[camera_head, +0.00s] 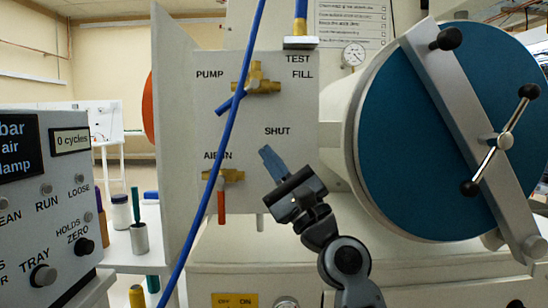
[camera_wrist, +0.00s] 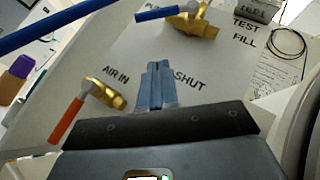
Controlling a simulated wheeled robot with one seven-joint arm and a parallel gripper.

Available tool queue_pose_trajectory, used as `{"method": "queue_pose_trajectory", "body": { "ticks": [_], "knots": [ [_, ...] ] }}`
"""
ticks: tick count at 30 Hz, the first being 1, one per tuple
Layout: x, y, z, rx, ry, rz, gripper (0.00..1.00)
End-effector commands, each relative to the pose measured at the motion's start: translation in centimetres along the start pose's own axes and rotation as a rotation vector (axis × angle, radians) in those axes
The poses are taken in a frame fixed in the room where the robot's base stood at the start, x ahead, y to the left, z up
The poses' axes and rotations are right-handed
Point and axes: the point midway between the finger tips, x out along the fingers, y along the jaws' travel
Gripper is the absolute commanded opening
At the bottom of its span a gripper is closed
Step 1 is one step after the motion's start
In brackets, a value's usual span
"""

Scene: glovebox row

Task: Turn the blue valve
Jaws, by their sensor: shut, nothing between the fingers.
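The blue valve is a brass valve body (camera_head: 263,84) with a blue lever (camera_head: 231,103) on a pale panel, between the labels PUMP, TEST FILL and SHUT. Its lever slants down to the left. In the wrist view the blue lever (camera_wrist: 160,13) shows at the top, left of its brass body (camera_wrist: 194,24). My gripper (camera_head: 266,152) is shut and empty, below the valve near the word SHUT. In the wrist view the closed fingertips (camera_wrist: 158,66) point toward the panel, apart from the lever.
A second brass valve (camera_head: 232,175) with a red lever (camera_head: 221,206) sits lower left, by AIR IN. A blue hose (camera_head: 213,165) hangs in front of the panel. A large round blue door (camera_head: 410,140) with a metal bar is right. A control box (camera_head: 45,200) is left.

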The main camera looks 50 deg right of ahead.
Motion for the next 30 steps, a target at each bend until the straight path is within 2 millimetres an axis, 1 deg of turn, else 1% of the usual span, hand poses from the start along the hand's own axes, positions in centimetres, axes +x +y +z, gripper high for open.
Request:
{"method": "queue_pose_trajectory", "body": {
  "ticks": [1,9,12,18,30],
  "knots": [
    [1.5,-0.4,0.3,0.0,-0.003,-0.001,0.0],
    [6.8,-0.3,0.3,-0.002,-0.003,0.0,0.0],
    [7.6,-0.2,1.5,0.0,-0.002,0.002,0.0],
    [8.7,-0.1,2.6,-0.001,-0.001,0.001,0.0],
    [8.9,0.0,2.9,-0.002,0.0,0.0,0.0]
  ]
}}
